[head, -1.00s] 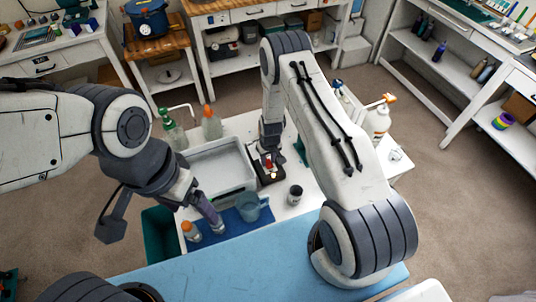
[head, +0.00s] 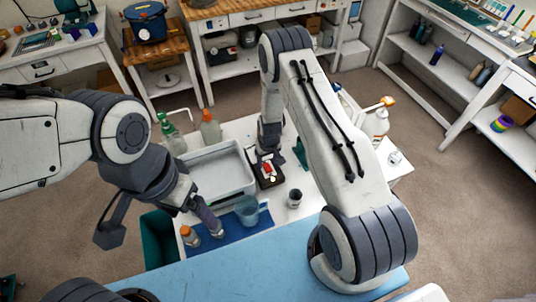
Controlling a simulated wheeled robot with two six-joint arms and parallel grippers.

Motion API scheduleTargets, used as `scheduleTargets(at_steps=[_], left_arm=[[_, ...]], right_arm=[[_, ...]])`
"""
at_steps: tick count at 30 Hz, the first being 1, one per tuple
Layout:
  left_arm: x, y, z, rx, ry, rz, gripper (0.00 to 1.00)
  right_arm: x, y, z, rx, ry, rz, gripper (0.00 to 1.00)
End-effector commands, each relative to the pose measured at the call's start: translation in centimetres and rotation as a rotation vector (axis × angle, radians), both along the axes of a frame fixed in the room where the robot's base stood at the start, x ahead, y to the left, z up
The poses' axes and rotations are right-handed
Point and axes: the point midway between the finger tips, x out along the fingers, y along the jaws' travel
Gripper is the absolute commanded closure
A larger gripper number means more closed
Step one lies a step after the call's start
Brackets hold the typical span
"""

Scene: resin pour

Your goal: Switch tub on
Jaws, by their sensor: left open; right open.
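The tub (head: 205,155) is a pale grey rectangular basin on the white table, in the middle of the head view. A small dark control box (head: 270,183) with red and white parts on top sits just right of it. My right gripper (head: 266,158) reaches down at the far edge of this box; its fingers are small and partly hidden, and contact cannot be told. It is open. My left gripper (head: 208,218) is open, pointing down over the blue mat in front of the tub, beside a bluish clear cup.
The cup (head: 247,211) and an orange-capped bottle (head: 189,236) stand on the blue mat (head: 236,233). A small dark jar (head: 295,198) is right of it. Bottles (head: 210,130) stand behind the tub. A white bottle (head: 377,123) stands at the right.

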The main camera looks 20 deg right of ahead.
Motion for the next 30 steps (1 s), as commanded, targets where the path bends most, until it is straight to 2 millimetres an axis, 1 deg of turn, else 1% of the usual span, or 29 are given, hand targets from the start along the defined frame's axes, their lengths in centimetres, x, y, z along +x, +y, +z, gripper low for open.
scheduleTargets(at_steps=[1,9,15,21,30], left_arm=[[0.0,0.0,-0.6,0.0,0.0,0.0,0.14],[0.0,0.0,-2.2,0.0,0.0,0.0,0.14],[0.0,0.0,-2.9,0.0,0.0,0.002,0.14],[0.0,0.0,-3.0,0.0,0.0,0.002,0.14],[0.0,0.0,-3.0,0.0,0.0,0.002,0.14]], right_arm=[[0.0,0.0,0.7,0.0,-0.004,0.0,0.38],[-0.4,-0.1,5.4,-0.001,-0.005,-0.001,0.38],[-0.7,-0.1,7.8,0.0,-0.005,-0.003,0.38],[-0.8,-0.1,8.6,-0.001,-0.002,-0.002,0.38],[-0.8,-0.1,8.7,0.0,-0.002,-0.002,0.38]])
